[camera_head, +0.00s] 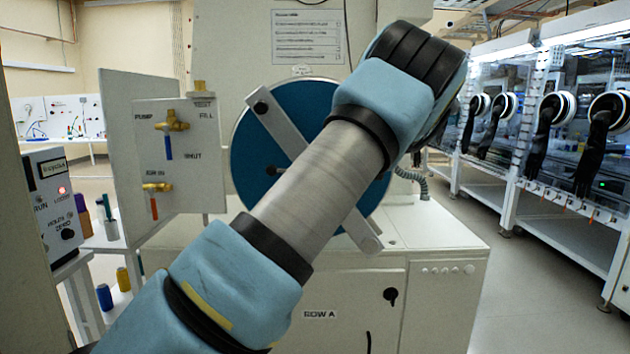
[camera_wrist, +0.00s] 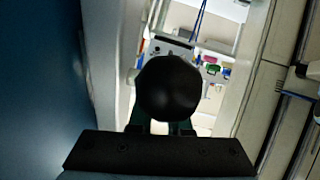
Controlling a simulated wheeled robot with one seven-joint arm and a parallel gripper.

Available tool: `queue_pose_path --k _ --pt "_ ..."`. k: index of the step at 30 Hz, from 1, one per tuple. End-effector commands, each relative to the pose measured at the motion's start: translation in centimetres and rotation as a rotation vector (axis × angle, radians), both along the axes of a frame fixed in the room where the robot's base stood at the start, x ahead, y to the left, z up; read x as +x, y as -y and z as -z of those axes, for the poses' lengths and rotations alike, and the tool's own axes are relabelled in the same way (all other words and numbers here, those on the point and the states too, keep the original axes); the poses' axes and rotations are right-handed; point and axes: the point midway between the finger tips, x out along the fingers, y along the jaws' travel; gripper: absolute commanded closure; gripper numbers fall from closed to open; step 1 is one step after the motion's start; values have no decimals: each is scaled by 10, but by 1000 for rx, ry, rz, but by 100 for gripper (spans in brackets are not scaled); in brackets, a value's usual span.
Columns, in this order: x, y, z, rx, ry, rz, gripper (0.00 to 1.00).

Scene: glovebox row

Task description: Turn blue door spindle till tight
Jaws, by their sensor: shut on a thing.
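The blue door (camera_head: 300,112) is a round disc on the cream cabinet, crossed by a slanting grey bar (camera_head: 283,128). Black knobs show at the bar's upper end (camera_head: 262,107) and on a short stem left of the middle (camera_head: 271,170). My arm covers the door's centre and most of the spindle, and hides my gripper in the head view. In the wrist view my gripper (camera_wrist: 161,126) is shut on a round black knob (camera_wrist: 168,88), which hides the fingertips. The blue door fills the left side there. How tight the spindle is cannot be seen.
A valve panel (camera_head: 180,185) with brass taps stands left of the door. A control box (camera_head: 55,200) with a red light is at far left. A row of gloveboxes (camera_head: 560,110) lines the right, with clear floor (camera_head: 540,290) before it. The cabinet ledge (camera_head: 435,228) juts out below the door.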

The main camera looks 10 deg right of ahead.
Motion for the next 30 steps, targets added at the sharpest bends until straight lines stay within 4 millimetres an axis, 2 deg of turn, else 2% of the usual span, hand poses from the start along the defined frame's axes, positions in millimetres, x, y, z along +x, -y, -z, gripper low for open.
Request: queue_pose_path --k 1,18,30 --pt "-1 2 8 49 9 3 100" --pt "0 -1 16 561 105 -1 100" --pt "0 -4 13 778 144 -2 100"
